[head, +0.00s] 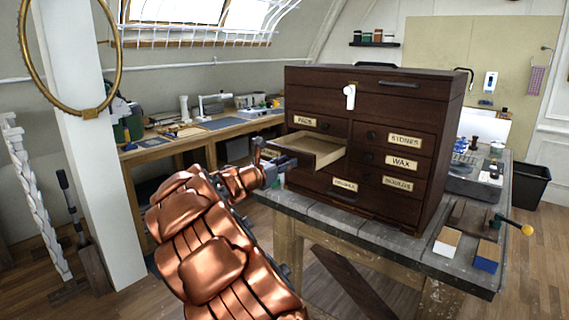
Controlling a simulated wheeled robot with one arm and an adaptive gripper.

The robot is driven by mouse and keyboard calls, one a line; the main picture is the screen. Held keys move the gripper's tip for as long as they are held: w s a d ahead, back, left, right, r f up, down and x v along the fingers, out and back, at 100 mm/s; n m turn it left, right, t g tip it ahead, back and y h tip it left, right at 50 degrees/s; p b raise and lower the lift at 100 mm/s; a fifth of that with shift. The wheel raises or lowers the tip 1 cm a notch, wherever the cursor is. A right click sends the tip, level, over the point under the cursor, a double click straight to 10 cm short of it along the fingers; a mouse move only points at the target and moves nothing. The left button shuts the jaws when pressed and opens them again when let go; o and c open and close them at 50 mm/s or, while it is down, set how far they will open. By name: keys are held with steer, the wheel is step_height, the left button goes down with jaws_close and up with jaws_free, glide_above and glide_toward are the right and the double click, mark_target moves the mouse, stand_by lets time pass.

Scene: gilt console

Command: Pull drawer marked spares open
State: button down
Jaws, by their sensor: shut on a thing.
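A dark wooden chest (400,105) of small labelled drawers stands on the workbench. One drawer (315,144) in its left column, under the one labelled PADS (305,121), is pulled partly out. Its pale interior shows and looks empty. Its own label is not readable here, so I cannot confirm that it says spares. My gripper (279,168) is at the left end of this drawer's front, shut on what appears to be its knob. The knob itself is hidden.
Drawers labelled STONES (404,140), WAX (401,162) and MOULDS (397,183) are shut in the right column. A white-and-tan block (447,241) and a blue-and-tan block (487,256) lie at the bench's right front. A white post (95,190) stands at left.

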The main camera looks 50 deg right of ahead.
steer(key=c, duration=0.9)
jaws_free()
steer(key=shift+a, duration=0.1)
steer(key=a, duration=1.2)
steer(key=shift+w, duration=0.15)
